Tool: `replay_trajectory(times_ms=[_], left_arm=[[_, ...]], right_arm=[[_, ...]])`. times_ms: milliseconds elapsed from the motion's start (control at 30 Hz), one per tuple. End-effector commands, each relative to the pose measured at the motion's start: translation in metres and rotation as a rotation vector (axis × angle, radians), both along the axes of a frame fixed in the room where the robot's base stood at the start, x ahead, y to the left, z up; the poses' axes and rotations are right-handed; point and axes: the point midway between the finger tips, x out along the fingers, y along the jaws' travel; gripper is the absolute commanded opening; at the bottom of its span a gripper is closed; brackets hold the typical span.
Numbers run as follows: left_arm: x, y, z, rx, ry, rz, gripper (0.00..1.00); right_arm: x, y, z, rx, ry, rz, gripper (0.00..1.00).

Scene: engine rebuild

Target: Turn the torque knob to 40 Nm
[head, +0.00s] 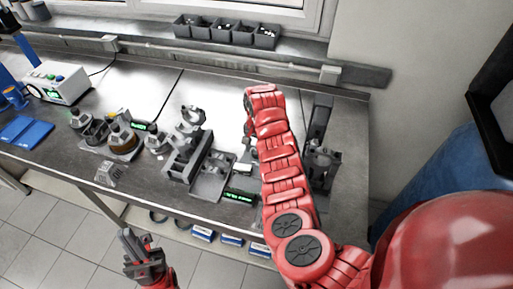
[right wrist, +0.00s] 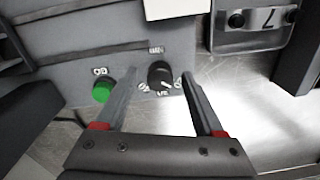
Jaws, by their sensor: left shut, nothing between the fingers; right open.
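The torque knob (right wrist: 160,74) is a small black round knob on a grey panel in the right wrist view. A white pointer mark on it points to the lower right; the lettering around it is too small to read. My right gripper (right wrist: 159,80) is open, with one finger on each side of the knob; I cannot tell if the fingers touch it. In the head view my red right arm covers the knob and the right gripper. My left gripper (head: 141,250) is shut and empty, low in front of the bench.
A green button (right wrist: 102,90) sits left of the knob, close to the left finger. A metal bracket marked 7 (right wrist: 250,38) is at the upper right. Engine fixtures (head: 184,160) stand on the bench left of my right arm. Small bins (head: 226,34) line the window sill.

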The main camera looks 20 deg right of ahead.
Motion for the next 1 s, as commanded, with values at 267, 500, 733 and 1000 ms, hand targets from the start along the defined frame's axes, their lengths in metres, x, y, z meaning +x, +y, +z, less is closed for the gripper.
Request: replay_trajectory(times_ms=[267, 500, 733, 1000], left_arm=[[0.0000, 0.0000, -0.0003, 0.000, 0.000, 0.000, 0.00], [0.0000, 0.0000, -0.0003, 0.000, 0.000, 0.000, 0.00], [0.0000, 0.0000, -0.0003, 0.000, 0.000, 0.000, 0.00], [0.0000, 0.0000, -0.0019, 0.000, 0.000, 0.000, 0.00]], right_arm=[[0.0001, -0.0001, -0.0004, -0.001, -0.001, 0.001, 0.58], [0.0000, -0.0001, -0.0002, -0.001, -0.001, 0.001, 0.14], [0.0001, -0.0001, -0.0001, -0.001, -0.001, 0.000, 0.00], [0.0002, 0.0000, -0.0005, -0.001, -0.001, -0.048, 0.00]])
